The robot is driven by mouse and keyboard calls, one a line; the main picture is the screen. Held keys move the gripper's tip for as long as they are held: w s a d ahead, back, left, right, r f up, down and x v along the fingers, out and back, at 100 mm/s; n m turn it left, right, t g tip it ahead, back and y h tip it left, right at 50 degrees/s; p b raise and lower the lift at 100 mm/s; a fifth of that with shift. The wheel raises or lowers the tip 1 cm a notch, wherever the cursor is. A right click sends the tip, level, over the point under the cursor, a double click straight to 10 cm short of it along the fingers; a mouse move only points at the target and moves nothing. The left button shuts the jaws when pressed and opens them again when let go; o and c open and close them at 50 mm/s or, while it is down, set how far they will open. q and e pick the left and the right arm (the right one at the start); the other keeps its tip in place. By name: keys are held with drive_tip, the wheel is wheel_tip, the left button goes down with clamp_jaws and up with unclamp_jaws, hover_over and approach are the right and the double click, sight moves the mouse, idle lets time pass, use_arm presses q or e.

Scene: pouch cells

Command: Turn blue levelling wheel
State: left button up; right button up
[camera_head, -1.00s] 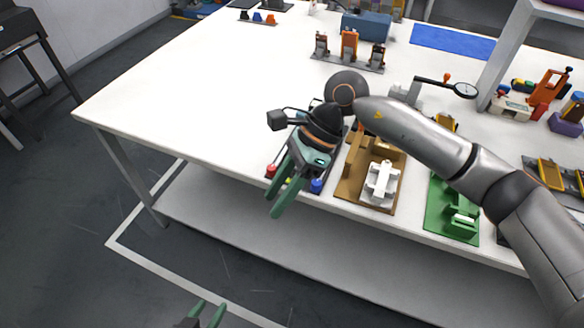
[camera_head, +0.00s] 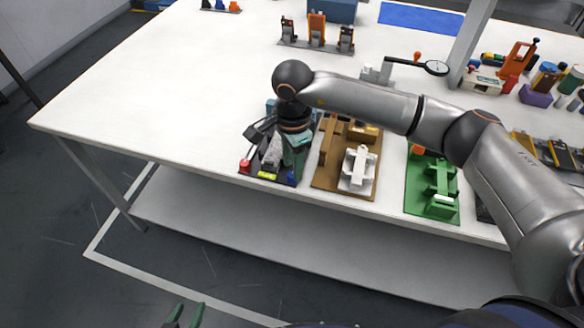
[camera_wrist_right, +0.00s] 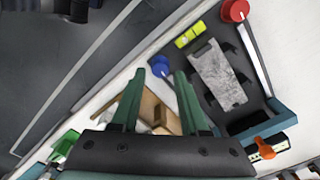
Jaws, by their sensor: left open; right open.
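The blue levelling wheel (camera_head: 292,177) is at the front right corner of a dark fixture plate (camera_head: 258,157) near the table's front edge, partly hidden by my right gripper. My right gripper (camera_head: 296,165) points down over that corner. In the right wrist view the blue wheel (camera_wrist_right: 160,66) shows just beyond and between the fingertips of the open right gripper (camera_wrist_right: 156,80); I see no clear contact. My left gripper (camera_head: 186,314) is open and empty at the bottom edge of the head view, well away from the table; only its fingertips show.
A red wheel (camera_wrist_right: 235,10) and a yellow-green level vial (camera_wrist_right: 190,35) are on the same plate. A brown fixture (camera_head: 326,175) stands close to its right, then a green fixture (camera_head: 415,193). The table (camera_head: 150,100) is clear to the left.

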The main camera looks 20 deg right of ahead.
drive_tip(key=shift+f, duration=1.25)
clamp_jaws()
